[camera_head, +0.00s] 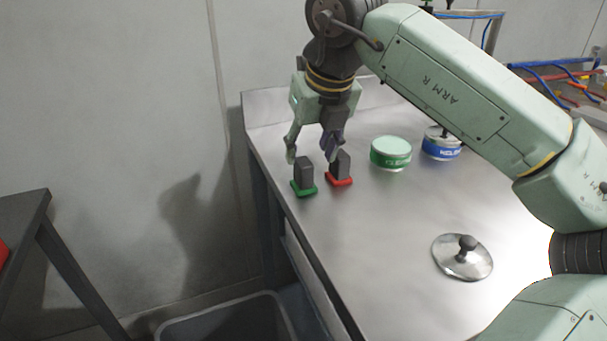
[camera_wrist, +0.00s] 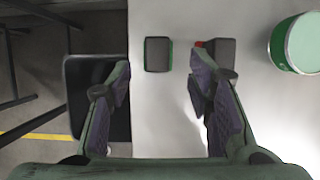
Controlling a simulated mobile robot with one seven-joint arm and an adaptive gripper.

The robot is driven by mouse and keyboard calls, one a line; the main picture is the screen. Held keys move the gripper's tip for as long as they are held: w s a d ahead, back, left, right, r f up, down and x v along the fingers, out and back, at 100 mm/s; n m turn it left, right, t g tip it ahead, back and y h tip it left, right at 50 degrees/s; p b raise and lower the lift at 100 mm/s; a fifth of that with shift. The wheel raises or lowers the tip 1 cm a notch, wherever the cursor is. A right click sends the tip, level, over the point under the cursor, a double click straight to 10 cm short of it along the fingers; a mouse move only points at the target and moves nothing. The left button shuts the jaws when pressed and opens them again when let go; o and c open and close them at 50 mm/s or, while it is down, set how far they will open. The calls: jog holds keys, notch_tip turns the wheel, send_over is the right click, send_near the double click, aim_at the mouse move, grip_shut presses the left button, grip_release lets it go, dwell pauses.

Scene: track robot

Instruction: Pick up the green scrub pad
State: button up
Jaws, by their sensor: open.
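The green scrub pad (camera_head: 304,190) lies on the steel table near its left edge, with a dark grey block-shaped handle standing up from it. In the wrist view the green pad (camera_wrist: 147,54) shows as a thin green rim around its dark top, ahead of my fingers and between their lines. My gripper (camera_head: 315,152) is open and empty, above and just behind the pads in the head view. Its two fingers also show in the wrist view (camera_wrist: 160,88), spread wide apart. Neither finger visibly touches the green pad.
A red scrub pad (camera_head: 340,181) with a similar handle stands close to the right of the green one. A green can (camera_head: 391,160), a blue can (camera_head: 441,150) and a round lid with a knob (camera_head: 450,262) are farther right. A grey bin (camera_head: 165,331) stands below the table's left edge.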

aim_at(304, 162)
jog(key=x, duration=0.2)
jog(key=p+x, duration=0.1)
jog(key=x, duration=0.2)
jog(key=shift+w+a+f, duration=0.2)
jog(key=shift+w+a, duration=0.05)
jog(key=shift+c, duration=0.4)
grip_shut()
